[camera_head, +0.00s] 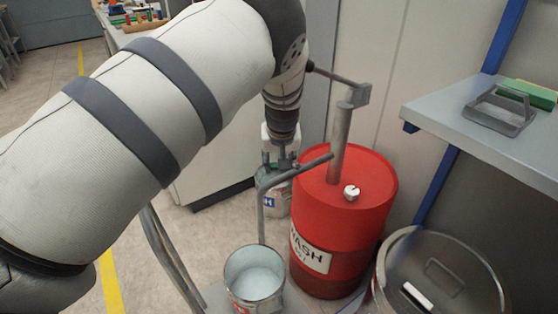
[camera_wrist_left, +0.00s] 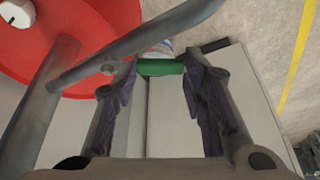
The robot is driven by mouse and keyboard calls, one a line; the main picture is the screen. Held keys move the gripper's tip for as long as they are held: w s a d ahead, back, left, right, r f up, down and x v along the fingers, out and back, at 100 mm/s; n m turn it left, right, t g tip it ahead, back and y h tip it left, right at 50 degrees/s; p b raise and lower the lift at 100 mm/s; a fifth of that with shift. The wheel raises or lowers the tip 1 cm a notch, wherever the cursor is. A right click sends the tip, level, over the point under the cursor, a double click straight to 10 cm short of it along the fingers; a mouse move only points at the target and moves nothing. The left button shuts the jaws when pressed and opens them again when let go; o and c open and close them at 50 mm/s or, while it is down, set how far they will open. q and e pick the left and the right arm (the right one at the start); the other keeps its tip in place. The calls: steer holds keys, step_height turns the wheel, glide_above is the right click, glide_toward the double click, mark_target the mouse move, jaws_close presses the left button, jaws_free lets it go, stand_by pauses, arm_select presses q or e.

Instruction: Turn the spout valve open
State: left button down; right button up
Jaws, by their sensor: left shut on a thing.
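My left gripper (camera_head: 281,158) points down at the left of the red drum (camera_head: 345,228). In the left wrist view its fingers (camera_wrist_left: 161,68) are shut on a green piece (camera_wrist_left: 160,68). Below the gripper in the head view is a container with a white and blue label (camera_head: 275,203); I cannot tell whether the green piece belongs to it or is the valve. A grey spout pipe (camera_head: 300,170) passes close to the gripper and bends down toward a pail (camera_head: 254,275). In the wrist view the pipe (camera_wrist_left: 130,45) crosses beside the left finger. My right gripper is out of view.
A grey upright pipe (camera_head: 340,145) with a lever rises from the drum, beside a white cap (camera_head: 351,192). A round lidded bin (camera_head: 455,255) stands at the right, below a wall shelf (camera_head: 500,145). Open floor (camera_head: 195,240) lies left of the pail.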

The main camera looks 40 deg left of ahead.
arm_select(q)
steer(key=c, duration=1)
jaws_free()
steer(key=shift+f, duration=0.1)
steer(key=v, duration=1.2)
